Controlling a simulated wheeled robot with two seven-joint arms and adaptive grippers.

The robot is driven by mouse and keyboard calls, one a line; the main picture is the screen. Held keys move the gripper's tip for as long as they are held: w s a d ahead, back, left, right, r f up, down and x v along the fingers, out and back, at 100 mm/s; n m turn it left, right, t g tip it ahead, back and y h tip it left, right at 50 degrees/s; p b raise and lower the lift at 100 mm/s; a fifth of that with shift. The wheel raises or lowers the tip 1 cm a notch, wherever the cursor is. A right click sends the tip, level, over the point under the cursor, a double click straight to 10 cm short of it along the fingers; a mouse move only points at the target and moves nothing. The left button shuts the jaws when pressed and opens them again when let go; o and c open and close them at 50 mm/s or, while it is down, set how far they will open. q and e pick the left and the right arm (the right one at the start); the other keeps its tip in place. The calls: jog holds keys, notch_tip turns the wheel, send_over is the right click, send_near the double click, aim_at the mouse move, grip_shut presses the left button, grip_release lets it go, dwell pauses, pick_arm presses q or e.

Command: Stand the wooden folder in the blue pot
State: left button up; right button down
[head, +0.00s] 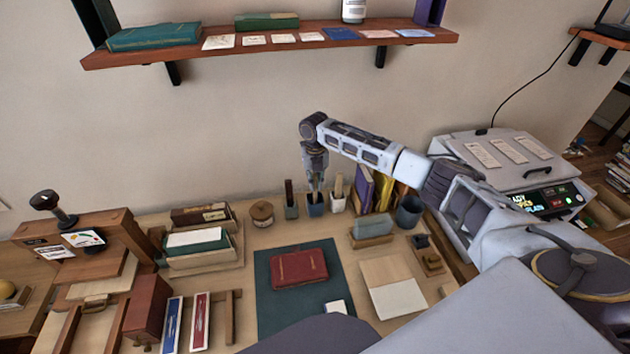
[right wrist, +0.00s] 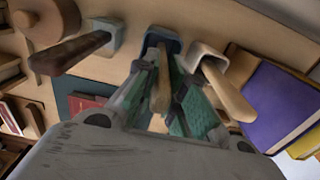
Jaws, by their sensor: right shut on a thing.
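The blue pot (head: 314,209) stands in the middle of a row of three small pots at the back of the desk. It also shows in the right wrist view (right wrist: 152,38). My right gripper (head: 315,187) points down just above it. In the right wrist view its green-padded fingers (right wrist: 178,100) are shut on the wooden folder (right wrist: 161,82), a pale brown stick. The folder's far end reaches the pot's opening and appears to be inside it; how deep, I cannot tell. My left gripper is not in view.
A grey-green pot (head: 291,211) with a dark stick stands left, and a whitish pot (head: 338,204) with a pale stick stands right, both close by. Upright purple and yellow books (head: 372,190) stand further right. A red book (head: 299,267) lies on a green mat (head: 272,313) in front.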

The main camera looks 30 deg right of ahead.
jog(key=c, duration=1.4)
grip_release()
jog(key=shift+r, duration=0.2)
notch_tip(320, 180, up, 12)
jog(key=shift+f, duration=0.15)
jog(key=shift+s+f, duration=0.1)
dwell(0.7)
